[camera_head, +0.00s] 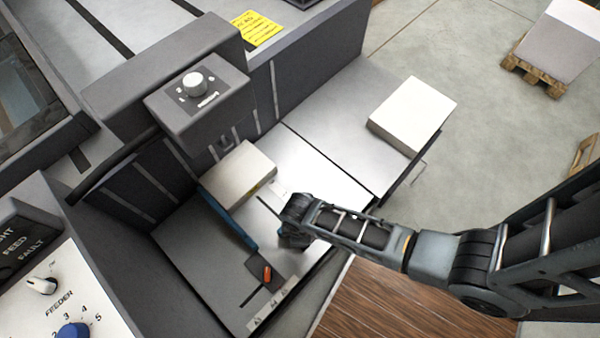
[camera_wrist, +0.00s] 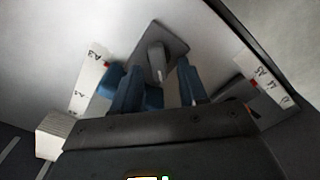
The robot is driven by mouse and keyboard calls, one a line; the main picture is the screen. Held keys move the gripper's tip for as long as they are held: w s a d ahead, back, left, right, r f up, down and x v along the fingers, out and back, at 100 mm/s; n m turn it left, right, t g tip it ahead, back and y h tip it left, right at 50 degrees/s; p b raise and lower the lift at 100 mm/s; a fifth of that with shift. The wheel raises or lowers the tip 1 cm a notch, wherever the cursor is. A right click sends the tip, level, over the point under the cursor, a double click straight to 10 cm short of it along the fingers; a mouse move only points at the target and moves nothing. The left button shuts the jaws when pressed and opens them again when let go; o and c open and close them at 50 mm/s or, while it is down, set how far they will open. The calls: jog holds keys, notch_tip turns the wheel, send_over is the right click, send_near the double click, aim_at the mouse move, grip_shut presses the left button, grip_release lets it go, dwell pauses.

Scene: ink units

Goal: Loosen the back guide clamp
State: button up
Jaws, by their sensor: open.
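In the wrist view, a grey clamp lever (camera_wrist: 155,62) stands on a dark plate (camera_wrist: 173,43) on the pale metal table. My gripper (camera_wrist: 158,75) is open, with one blue finger on each side of the lever in the picture. I cannot tell whether either finger touches it. In the head view, my gripper (camera_head: 290,238) is low over the feed table, and the arm's end hides this clamp. Another clamp with an orange lever (camera_head: 267,273) sits on a dark plate nearer the table's front corner. A blue guide (camera_head: 229,218) runs beside the paper stack (camera_head: 240,173).
A control box with a white knob (camera_head: 195,83) overhangs the table behind the paper stack. A second white stack (camera_head: 412,113) lies on the right-hand table. Printed scale strips (camera_wrist: 90,82) and (camera_wrist: 262,85) flank the clamp in the wrist view. A feeder panel (camera_head: 65,300) stands at lower left.

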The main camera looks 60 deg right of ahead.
notch_tip(320, 180, up, 8)
jog(key=shift+f+p, duration=0.25)
jog(key=shift+p, duration=0.05)
dwell(0.5)
